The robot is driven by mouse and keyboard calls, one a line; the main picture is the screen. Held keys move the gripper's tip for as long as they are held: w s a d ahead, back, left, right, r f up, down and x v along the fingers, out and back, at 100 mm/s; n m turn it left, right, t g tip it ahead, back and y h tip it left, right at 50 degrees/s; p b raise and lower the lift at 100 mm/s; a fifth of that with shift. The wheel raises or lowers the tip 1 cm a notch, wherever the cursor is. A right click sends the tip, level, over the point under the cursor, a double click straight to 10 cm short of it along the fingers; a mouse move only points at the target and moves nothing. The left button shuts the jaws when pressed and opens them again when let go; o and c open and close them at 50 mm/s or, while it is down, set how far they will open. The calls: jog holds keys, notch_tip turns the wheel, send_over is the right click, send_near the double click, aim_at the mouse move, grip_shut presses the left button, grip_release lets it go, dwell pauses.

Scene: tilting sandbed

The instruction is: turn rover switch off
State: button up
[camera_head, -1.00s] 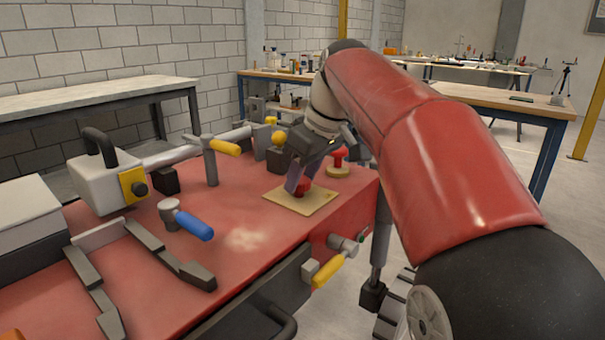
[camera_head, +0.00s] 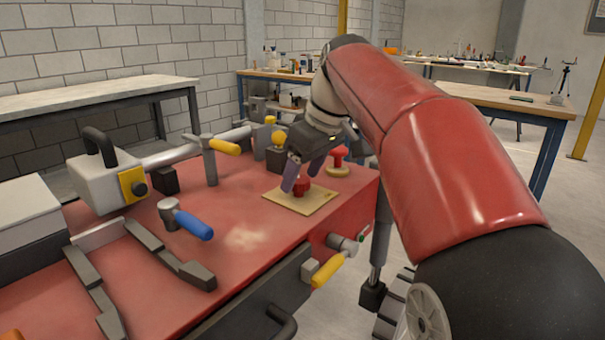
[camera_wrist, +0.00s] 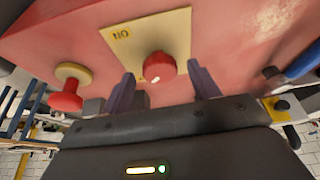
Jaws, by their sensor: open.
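A red knob (camera_head: 303,184) stands on a tan plate (camera_head: 318,203) on the red deck of the rover. In the wrist view the red knob (camera_wrist: 160,66) shows between my two fingers, and the tan plate (camera_wrist: 178,26) carries dark lettering near one corner. My gripper (camera_head: 303,178) is open, with its fingers pointing down on either side of the knob. In the wrist view a gap shows between the knob and the right finger; whether the left finger touches it I cannot tell.
A second red knob on a yellow base (camera_head: 338,158) stands close behind the plate. A yellow ball-topped lever (camera_head: 279,139), a yellow-handled post (camera_head: 212,158) and a blue-handled valve (camera_head: 190,222) rise from the red deck (camera_head: 245,205). The deck's front middle is clear.

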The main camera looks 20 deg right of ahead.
jog(key=v, duration=0.7)
jog(key=shift+s, duration=0.1)
